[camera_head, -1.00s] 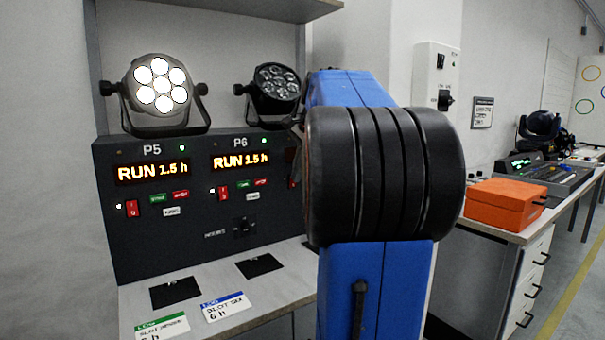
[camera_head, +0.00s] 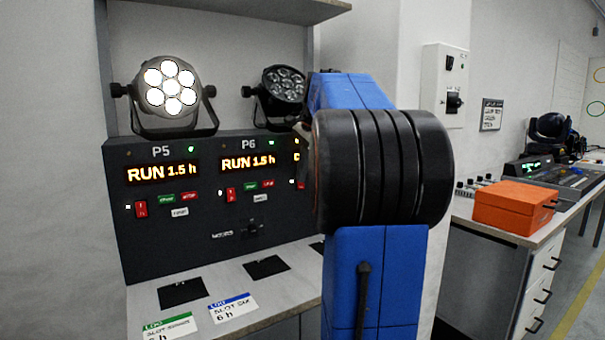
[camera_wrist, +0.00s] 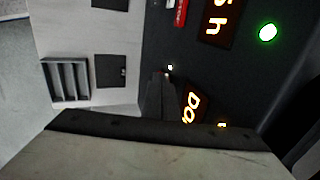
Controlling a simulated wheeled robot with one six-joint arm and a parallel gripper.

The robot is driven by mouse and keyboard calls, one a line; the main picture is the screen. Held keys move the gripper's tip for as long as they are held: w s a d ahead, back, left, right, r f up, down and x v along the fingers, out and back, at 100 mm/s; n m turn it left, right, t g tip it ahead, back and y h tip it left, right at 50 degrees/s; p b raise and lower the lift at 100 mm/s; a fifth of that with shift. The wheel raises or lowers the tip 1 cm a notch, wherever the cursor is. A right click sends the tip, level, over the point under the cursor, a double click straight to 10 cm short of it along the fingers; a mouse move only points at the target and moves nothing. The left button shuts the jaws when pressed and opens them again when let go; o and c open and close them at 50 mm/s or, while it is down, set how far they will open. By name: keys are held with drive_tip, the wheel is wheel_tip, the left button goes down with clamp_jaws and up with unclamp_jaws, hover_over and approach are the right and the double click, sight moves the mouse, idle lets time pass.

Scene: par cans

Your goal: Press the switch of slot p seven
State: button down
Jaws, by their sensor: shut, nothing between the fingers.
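The dark slot panel (camera_head: 190,240) stands at left in the head view, with P5 (camera_head: 161,172) and P6 (camera_head: 248,163) displays both reading RUN 1.5 h. To their right, a third display (camera_head: 297,157) shows only a lit sliver beside my arm; its label is hidden. A small red part (camera_head: 300,185) shows below it, possibly its switch.
A lit par can (camera_head: 171,90) and an unlit one (camera_head: 283,85) stand above the panel. Labelled cards (camera_head: 233,307) and dark pads (camera_head: 182,292) lie on the shelf in front. An orange case (camera_head: 515,207) sits on the right bench.

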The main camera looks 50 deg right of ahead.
drive_tip(key=shift+r, duration=0.1)
drive_tip(key=shift+r, duration=0.7)
